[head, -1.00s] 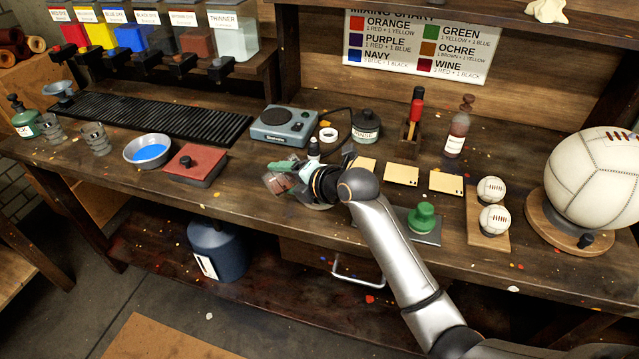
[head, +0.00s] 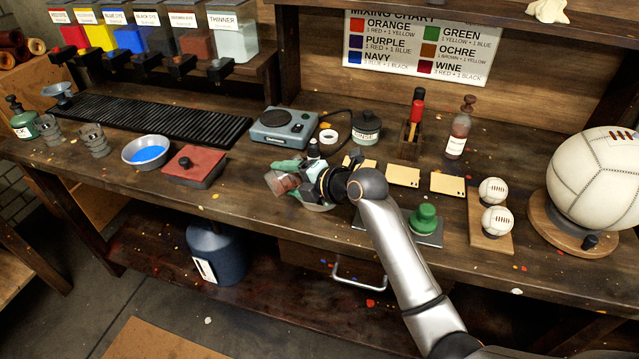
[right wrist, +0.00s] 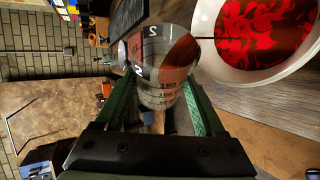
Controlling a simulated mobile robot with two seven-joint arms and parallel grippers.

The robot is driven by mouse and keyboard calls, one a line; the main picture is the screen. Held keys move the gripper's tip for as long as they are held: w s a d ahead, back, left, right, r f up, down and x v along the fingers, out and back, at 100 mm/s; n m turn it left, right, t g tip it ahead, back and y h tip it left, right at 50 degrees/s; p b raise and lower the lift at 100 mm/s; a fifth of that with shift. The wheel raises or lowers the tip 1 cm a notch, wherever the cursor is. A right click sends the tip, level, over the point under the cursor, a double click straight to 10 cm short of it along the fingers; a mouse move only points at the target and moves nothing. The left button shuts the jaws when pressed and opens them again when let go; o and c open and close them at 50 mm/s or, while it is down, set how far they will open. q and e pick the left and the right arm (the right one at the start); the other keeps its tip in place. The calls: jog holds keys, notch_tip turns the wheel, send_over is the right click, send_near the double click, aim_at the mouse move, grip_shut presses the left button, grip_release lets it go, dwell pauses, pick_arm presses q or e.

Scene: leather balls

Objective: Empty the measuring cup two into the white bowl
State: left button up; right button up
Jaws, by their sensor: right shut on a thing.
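My right gripper (right wrist: 165,105) is shut on a clear measuring cup (right wrist: 160,75) marked "2" with graduation lines. In the head view the cup (head: 282,183) is tipped onto its side, mouth toward the left, with a reddish tint. The white bowl (right wrist: 212,72) is beside the cup in the right wrist view and holds mottled red and dark liquid. In the head view the bowl (head: 318,207) is mostly hidden under my right gripper (head: 298,177). I cannot tell how much liquid is in the cup. My left gripper is out of view.
A red-lidded box (head: 195,166) and a bowl of blue liquid (head: 148,152) are to the left. A green-knobbed block (head: 424,218) and a stand with small balls (head: 490,230) are to the right.

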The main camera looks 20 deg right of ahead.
jog(key=shift+w+d+r+m+y+b, duration=0.1)
jog(key=shift+d+r+m+y+b, duration=0.15)
jog(key=shift+d, duration=0.15)
jog(key=shift+w+d+r+m+y+b, duration=0.1)
jog(key=shift+d+m+y+b, duration=0.05)
jog(key=shift+d+y+b, duration=0.15)
dwell(0.7)
jog(key=shift+d+r+m+y+b, duration=0.3)
jog(key=shift+m+b, duration=0.2)
jog(key=shift+b, duration=0.2)
dwell(1.0)
jog(key=shift+f+y+b, duration=0.15)
jog(key=shift+y+b, duration=0.2)
jog(key=shift+b, duration=0.3)
